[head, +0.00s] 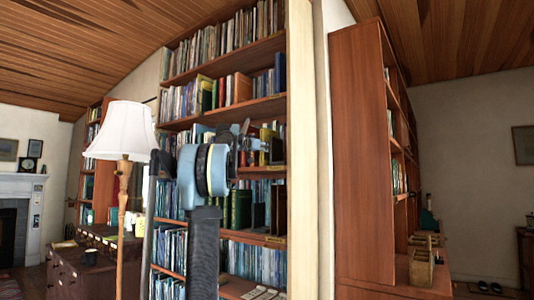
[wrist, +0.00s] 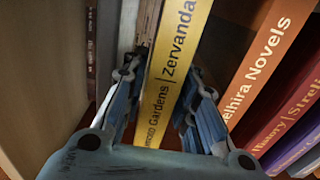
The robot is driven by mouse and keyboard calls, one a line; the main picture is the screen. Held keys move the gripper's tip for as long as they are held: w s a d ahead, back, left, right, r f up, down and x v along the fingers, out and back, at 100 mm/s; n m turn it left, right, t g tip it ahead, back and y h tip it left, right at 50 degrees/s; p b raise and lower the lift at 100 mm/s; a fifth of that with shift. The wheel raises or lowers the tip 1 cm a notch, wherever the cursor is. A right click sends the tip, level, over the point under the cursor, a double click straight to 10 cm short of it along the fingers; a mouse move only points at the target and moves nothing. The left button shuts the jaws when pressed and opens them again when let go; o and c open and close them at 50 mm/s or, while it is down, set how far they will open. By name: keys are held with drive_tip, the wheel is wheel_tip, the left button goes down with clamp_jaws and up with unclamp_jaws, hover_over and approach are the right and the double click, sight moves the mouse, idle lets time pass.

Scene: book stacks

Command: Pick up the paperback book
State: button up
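A book with a yellow spine (wrist: 180,65), lettered "Gardens" and "Zervanda", stands upright among other books in the wrist view. It may be the paperback, but I cannot tell for sure. My gripper (wrist: 166,80) has its fingers spread, one on each side of the yellow spine. The right finger is close against the spine's right side, and a narrow gap shows between the left finger and the spine. In the head view my gripper (head: 262,146) reaches to the shelf at the right end of the bookcase; the book there is too small to make out.
An orange-brown book (wrist: 268,65) and a dark red book (wrist: 290,118) stand to the right of the yellow one. A thin dark book (wrist: 91,50) stands left, near the shelf's side panel (wrist: 35,70). A floor lamp (head: 126,130) stands left of my arm.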

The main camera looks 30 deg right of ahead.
drive_tip(key=x, duration=0.3)
drive_tip(key=shift+w+d, duration=0.15)
drive_tip(key=shift+d, duration=0.05)
clamp_jaws()
